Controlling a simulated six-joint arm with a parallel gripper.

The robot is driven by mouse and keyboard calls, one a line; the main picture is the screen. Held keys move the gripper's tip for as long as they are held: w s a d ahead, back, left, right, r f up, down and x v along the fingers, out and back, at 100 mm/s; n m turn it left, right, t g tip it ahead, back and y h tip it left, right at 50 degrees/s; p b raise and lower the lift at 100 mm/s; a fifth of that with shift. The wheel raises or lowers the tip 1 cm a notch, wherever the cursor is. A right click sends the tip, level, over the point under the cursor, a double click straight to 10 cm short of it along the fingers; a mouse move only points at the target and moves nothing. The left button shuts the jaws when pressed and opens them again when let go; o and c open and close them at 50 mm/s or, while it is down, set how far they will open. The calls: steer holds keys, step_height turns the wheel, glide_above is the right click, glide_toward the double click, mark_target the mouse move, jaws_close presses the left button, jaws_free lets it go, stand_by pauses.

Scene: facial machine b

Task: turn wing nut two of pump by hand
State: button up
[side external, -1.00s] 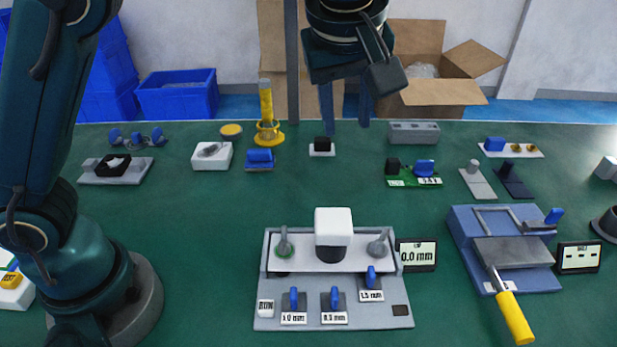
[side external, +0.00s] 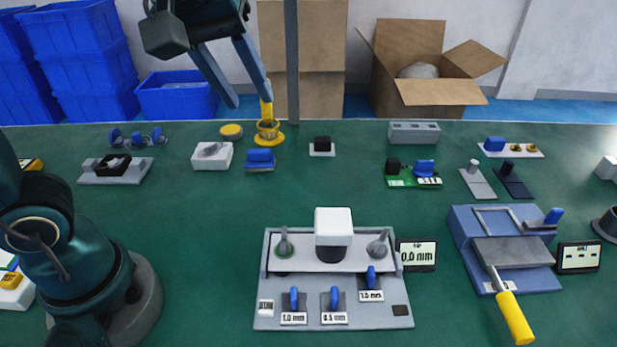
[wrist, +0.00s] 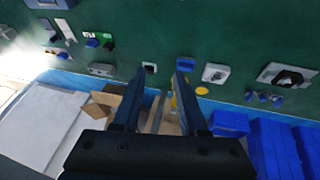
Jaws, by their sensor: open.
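A row of blue wing-shaped knobs (side external: 137,138), which look like the pump's wing nuts, sits at the back left of the green table. They also show at the right of the wrist view (wrist: 264,97). Which one is number two I cannot tell. My gripper (side external: 250,102) is open and tilted, well to the right of the knobs and above table level. Its fingers (wrist: 158,77) hold nothing in the wrist view. One fingertip overlaps the yellow post (side external: 267,132) in the side view; whether they touch is unclear.
A black-and-grey fixture (side external: 115,168) stands in front of the knobs. A white block (side external: 211,156), yellow disc (side external: 231,130) and blue block (side external: 260,159) lie between knobs and post. A grey panel device (side external: 333,317) stands at front centre.

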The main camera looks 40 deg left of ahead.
steer(key=s+a+f+m, duration=0.1)
steer(key=s+f+m, duration=0.2)
steer(key=s, duration=0.3)
steer(key=shift+s+a+f+m+t+h, duration=0.3)
steer(key=shift+s+a+f, duration=0.1)
steer(key=shift+f, duration=0.25)
